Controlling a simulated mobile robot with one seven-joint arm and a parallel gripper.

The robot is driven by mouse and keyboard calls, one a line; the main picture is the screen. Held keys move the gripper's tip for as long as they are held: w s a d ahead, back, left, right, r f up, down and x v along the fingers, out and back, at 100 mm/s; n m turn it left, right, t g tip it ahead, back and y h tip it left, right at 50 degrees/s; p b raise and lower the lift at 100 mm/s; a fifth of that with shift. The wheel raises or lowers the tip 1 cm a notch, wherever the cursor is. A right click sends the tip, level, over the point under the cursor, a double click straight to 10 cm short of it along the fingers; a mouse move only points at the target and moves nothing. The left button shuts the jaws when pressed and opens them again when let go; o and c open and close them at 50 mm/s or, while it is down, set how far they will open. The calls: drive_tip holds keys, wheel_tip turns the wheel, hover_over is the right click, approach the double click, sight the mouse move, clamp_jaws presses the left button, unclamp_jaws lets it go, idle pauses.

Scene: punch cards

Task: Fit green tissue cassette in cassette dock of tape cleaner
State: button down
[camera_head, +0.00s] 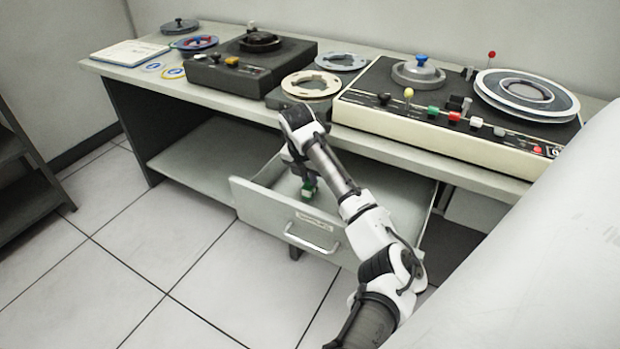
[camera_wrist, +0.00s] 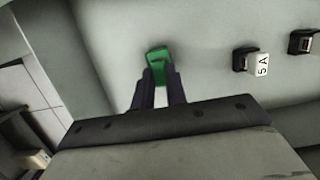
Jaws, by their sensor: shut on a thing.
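The green tissue cassette (camera_head: 309,188) is low inside the open drawer in the head view. In the wrist view the green cassette (camera_wrist: 159,57) sits between the dark fingertips. My gripper (camera_wrist: 160,82) is shut on it, and the arm hides part of my gripper (camera_head: 304,181) in the head view. I cannot tell whether the cassette touches the drawer floor. A dark machine with knobs (camera_head: 228,74) stands at the back left of the desk; a cream-sided tape machine (camera_head: 420,140) stands at the right. I cannot tell which is the tape cleaner, and no dock is clear.
The drawer (camera_head: 270,210) is pulled out below the desk; its walls surround my gripper. Reels (camera_head: 311,84) and a notebook (camera_head: 130,53) are on the desk.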

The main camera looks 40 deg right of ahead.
drive_tip(key=shift+w+d+p+v, duration=0.1)
drive_tip(key=shift+d+p+v, duration=0.1)
drive_tip(key=shift+p+v, duration=0.65)
drive_tip(key=shift+w+d+p+v, duration=0.1)
drive_tip(key=shift+d+p+v, duration=0.1)
drive_tip(key=shift+p+v, duration=0.65)
drive_tip(key=shift+w+d+p+v, duration=0.1)
drive_tip(key=shift+d+p+v, duration=0.1)
drive_tip(key=shift+p+v, duration=0.6)
drive_tip(key=shift+s+r, duration=0.1)
drive_tip(key=shift+r, duration=0.15)
